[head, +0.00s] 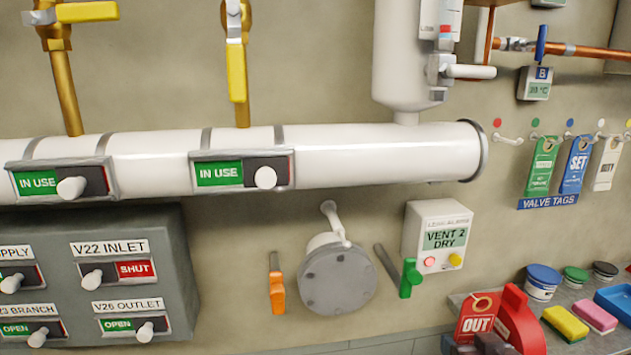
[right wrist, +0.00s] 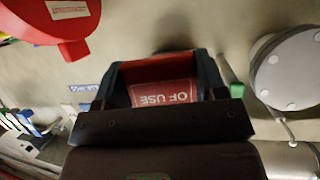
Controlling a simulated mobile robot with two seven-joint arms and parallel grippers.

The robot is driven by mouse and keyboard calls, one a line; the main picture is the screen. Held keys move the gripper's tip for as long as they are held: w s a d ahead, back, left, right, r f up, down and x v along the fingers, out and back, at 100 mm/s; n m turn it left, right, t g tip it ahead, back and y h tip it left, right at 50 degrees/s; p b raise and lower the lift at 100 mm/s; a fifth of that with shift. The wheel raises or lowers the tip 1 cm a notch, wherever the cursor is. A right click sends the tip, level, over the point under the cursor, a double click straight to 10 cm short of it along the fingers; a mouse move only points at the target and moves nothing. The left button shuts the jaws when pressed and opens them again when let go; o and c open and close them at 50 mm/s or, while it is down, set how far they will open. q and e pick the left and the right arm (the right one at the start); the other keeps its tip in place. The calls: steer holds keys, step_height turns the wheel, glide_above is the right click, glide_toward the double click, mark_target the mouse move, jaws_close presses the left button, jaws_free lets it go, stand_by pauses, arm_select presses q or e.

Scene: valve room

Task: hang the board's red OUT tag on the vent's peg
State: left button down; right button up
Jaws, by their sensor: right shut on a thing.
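The red OUT tag (head: 477,317) is at the lower right of the head view, upright, with a pale ringed hole at its top. My right gripper (head: 482,343) is shut on its lower part. In the right wrist view, the tag (right wrist: 165,93) shows upside-down "OF USE" lettering between the fingers (right wrist: 165,80). The VENT 2 DRY box (head: 440,238) is on the wall, up and left of the tag. Left of the box is a round grey flange (head: 337,278) with a white bent rod (head: 334,219) above it. I cannot tell which part is the vent's peg. My left gripper is out of view.
A red object (head: 517,318) stands just right of the tag. A shelf (head: 560,297) holds sponges, tubs and a blue tray (head: 615,302). A green-handled lever (head: 410,277) and an orange one (head: 277,284) stick out beside the flange. The VALVE TAGS board (head: 548,202) is at right.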

steer(key=a+f, duration=0.1)
steer(key=a, duration=0.6)
steer(key=shift+s+a+f+n+y+b, duration=0.25)
steer(key=shift+s+f+n+y+b, duration=0.05)
steer(key=shift+s+y+b, duration=0.1)
